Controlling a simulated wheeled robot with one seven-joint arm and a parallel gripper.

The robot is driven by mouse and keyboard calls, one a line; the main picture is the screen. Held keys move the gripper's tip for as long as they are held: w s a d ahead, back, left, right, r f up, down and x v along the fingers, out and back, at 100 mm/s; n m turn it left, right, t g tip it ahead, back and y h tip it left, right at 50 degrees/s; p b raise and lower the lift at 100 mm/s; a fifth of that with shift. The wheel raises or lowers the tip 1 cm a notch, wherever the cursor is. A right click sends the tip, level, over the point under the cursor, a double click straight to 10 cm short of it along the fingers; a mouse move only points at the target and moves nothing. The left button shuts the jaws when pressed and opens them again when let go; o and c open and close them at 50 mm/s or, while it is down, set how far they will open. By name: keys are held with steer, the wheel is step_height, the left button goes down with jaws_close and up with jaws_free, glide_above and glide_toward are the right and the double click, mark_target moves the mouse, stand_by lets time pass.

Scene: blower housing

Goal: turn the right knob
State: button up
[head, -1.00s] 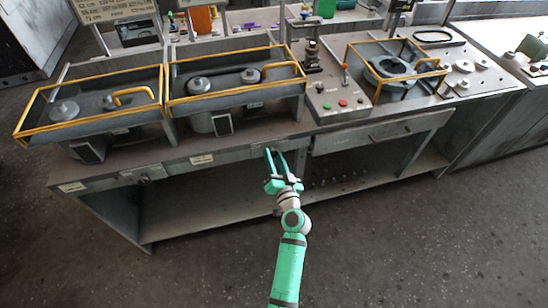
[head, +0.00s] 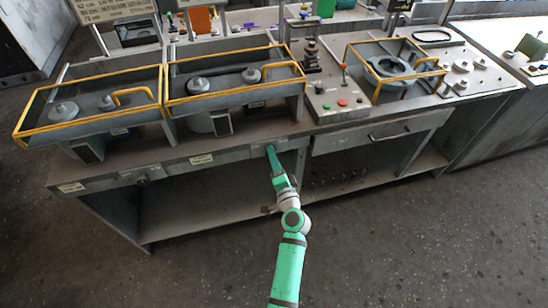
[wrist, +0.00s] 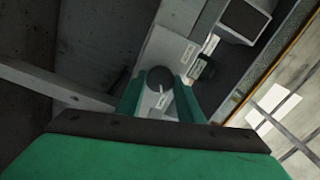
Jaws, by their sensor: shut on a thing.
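The right knob (wrist: 158,78) is a dark round knob with a pale pointer mark, on the grey front panel of the bench. In the wrist view it sits between the two green fingertips of my gripper (wrist: 160,88), which is shut on it. In the head view my gripper (head: 270,150) reaches the bench's front edge and hides this knob. The other knob (head: 144,180) shows farther left on the same front edge.
The grey bench (head: 225,150) carries yellow-framed machines and a control panel (head: 335,98) with buttons. A drawer (head: 380,134) is to the right of my gripper. White labels (wrist: 190,53) lie near the knob. The floor in front is clear.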

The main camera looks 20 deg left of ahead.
steer(key=shift+w+d, duration=0.1)
steer(key=shift+d, duration=0.15)
steer(key=o, duration=0.9)
steer(key=shift+o, duration=0.8)
steer(key=shift+a, duration=0.1)
steer(key=v, duration=1.1)
